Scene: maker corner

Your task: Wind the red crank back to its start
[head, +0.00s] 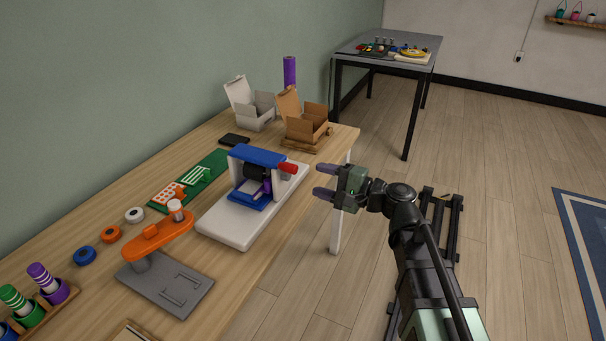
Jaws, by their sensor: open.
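The red crank (287,168) is a small red knob on the right side of a blue and black press-like device (256,155). The device stands on a white base board (229,225) on the wooden table. My gripper (322,181) is open and empty, in the air just to the right of the red crank and past the table's front edge. Its two fingers point left toward the crank, and a small gap shows between them and the knob. The crank's arm behind the knob is mostly hidden.
An orange lever device on a grey plate (190,287) stands nearer on the table. A white box (258,112) and a cardboard box (308,127) stand open behind. Coloured rolls (110,234) and a spool rack (45,306) lie left.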

